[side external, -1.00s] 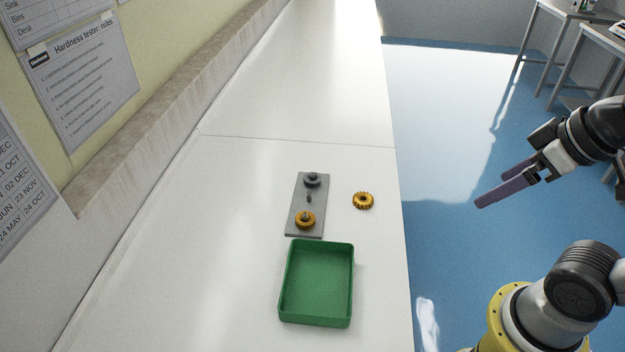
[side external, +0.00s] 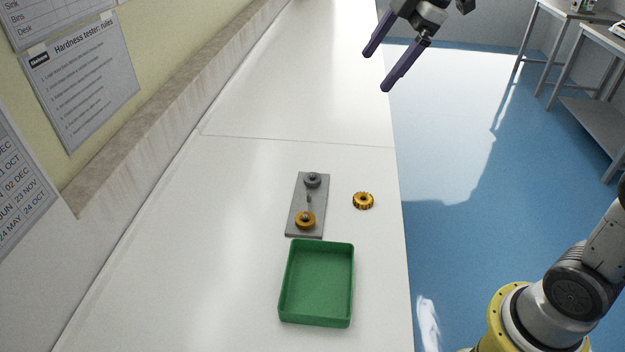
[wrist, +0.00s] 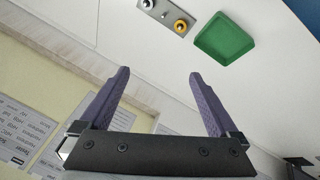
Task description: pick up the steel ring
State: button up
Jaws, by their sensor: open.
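A grey steel ring (side external: 313,180) sits at the far end of a grey plate (side external: 305,222) with pegs on the white bench. A brass-coloured ring (side external: 305,219) sits at the plate's near end, and a thin peg stands between the two. In the wrist view the steel ring (wrist: 147,4) is cut by the top edge, with the brass ring (wrist: 180,26) beside it. My gripper (side external: 374,70) is open and empty, high up and well beyond the plate in the side view. The open purple fingers also show in the wrist view (wrist: 158,84).
A brass toothed gear (side external: 363,200) lies on the bench right of the plate, near the bench's right edge. An open, empty green tray (side external: 350,290) stands just in front of the plate. The bench (side external: 180,260) is clear to the left and beyond. A wall with papers bounds the left.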

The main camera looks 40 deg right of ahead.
jog(key=w+d+f+n+g+y, duration=0.1)
jog(key=w+d+f, duration=0.1)
jog(key=w+f, duration=0.7)
jog(key=w+d+f+n+g, duration=0.1)
jog(key=w+d+f, duration=0.2)
jog(key=w+f, duration=0.65)
jog(key=m+g, duration=0.1)
send_near(311, 184)
jog(key=shift+w+d+f, duration=0.35)
jog(key=shift+w+f, duration=0.05)
jog(key=shift+w, duration=0.15)
jog(key=shift+w+d+f, duration=0.35)
jog(key=shift+w+f, duration=0.05)
jog(key=shift+w, duration=0.2)
jog(key=shift+x, duration=3)
jog(key=shift+s+y, duration=0.15)
jog(key=shift+y, duration=0.15)
grip_shut()
